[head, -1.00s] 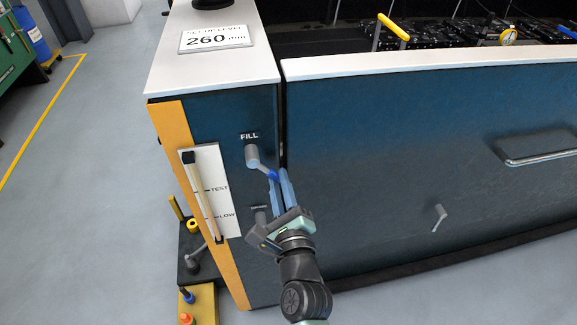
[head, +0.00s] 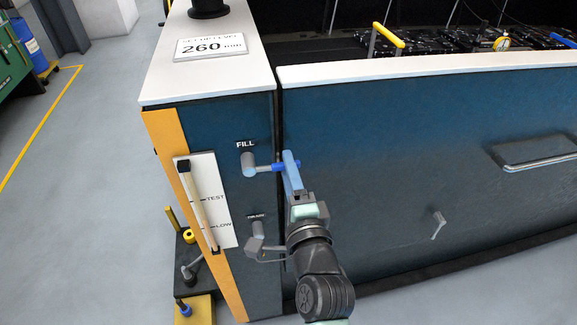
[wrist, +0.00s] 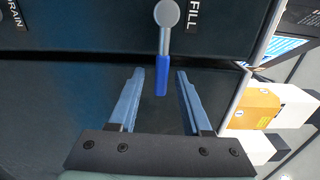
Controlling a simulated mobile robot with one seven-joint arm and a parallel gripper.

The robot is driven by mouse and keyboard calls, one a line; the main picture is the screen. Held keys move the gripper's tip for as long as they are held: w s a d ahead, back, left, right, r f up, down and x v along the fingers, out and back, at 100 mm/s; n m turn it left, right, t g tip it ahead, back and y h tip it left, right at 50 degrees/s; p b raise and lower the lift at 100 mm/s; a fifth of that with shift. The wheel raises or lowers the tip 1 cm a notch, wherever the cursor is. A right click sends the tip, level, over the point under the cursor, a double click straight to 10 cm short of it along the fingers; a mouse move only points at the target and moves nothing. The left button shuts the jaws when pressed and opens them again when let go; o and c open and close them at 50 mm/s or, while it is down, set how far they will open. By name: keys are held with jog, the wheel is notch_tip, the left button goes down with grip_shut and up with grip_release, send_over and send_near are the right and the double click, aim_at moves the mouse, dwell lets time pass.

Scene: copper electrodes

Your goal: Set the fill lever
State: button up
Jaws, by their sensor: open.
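The fill lever (head: 250,166) is on the blue front panel under the FILL label. It has a grey hub and arm and a blue tip, and points right, close to level. In the wrist view the fill lever (wrist: 165,40) hangs from its hub at the top. My gripper (head: 289,160) is at the lever's tip in the head view. In the wrist view my gripper (wrist: 160,73) is open, with the blue tip between the fingertips and gaps showing on both sides.
A 260 mm sign (head: 211,47) stands on the white top. A closed drawer-like handle (head: 540,150) sits far right.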

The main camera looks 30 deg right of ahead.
jog(key=v, duration=0.6)
jog(key=shift+p, duration=0.35)
jog(key=b+v, duration=0.4)
jog(key=v, duration=0.9)
jog(key=shift+w+r, duration=0.1)
jog(key=shift+r, duration=0.05)
